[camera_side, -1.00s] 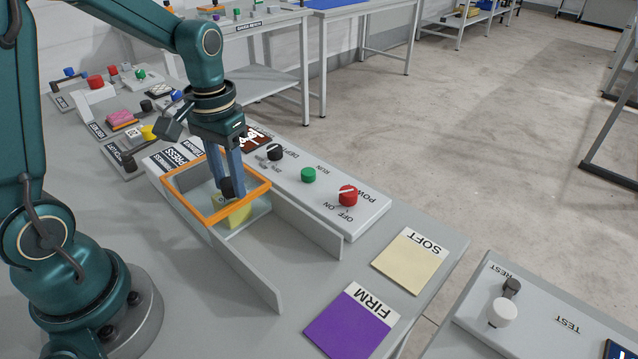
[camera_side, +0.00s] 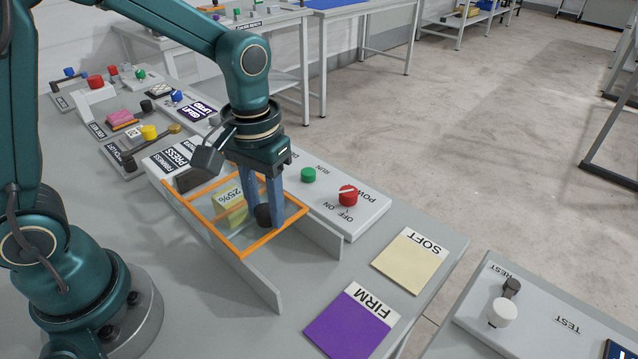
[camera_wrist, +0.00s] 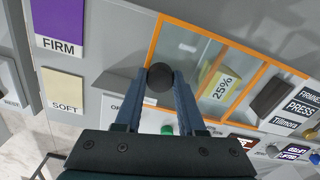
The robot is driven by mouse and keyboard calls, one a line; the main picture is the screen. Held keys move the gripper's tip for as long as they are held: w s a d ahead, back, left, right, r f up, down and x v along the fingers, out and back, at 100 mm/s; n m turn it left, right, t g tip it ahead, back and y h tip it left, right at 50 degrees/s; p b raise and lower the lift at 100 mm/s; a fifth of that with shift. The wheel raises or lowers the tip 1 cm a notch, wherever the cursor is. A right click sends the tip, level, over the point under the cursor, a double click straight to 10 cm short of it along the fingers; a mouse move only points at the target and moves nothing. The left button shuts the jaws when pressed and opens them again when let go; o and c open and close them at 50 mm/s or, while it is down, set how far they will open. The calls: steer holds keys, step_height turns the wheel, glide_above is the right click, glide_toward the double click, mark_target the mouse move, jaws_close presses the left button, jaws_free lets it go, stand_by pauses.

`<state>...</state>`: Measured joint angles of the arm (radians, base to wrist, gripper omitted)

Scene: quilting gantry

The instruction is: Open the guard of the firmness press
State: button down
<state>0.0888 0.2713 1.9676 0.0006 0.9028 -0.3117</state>
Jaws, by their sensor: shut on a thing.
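The firmness press guard (camera_side: 216,233) is a clear panel in an orange frame, lying between two low grey side walls. It also shows in the wrist view (camera_wrist: 154,38). My gripper (camera_side: 270,213) points down over the guard's near right part, its fingers shut on the round black knob (camera_wrist: 159,77). A yellow block marked 25% (camera_side: 229,208) sits under the clear panel, seen through it. The dark press head (camera_side: 195,180) shows at the guard's far left end, by the PRESS label. The fingers partly hide the knob and the frame's right side.
A green RUN button (camera_side: 308,175) and red POWER knob (camera_side: 348,195) stand right of the guard. SOFT (camera_side: 410,262) and FIRM (camera_side: 352,322) pads lie toward the front. The grey side walls (camera_side: 245,268) extend past the guard's near end.

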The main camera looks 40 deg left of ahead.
steer(key=d, duration=0.7)
steer(key=shift+d, duration=0.1)
steer(key=c, duration=0.5)
jaws_free()
step_height(320, 180, up, 5)
steer(key=shift+r, duration=0.1)
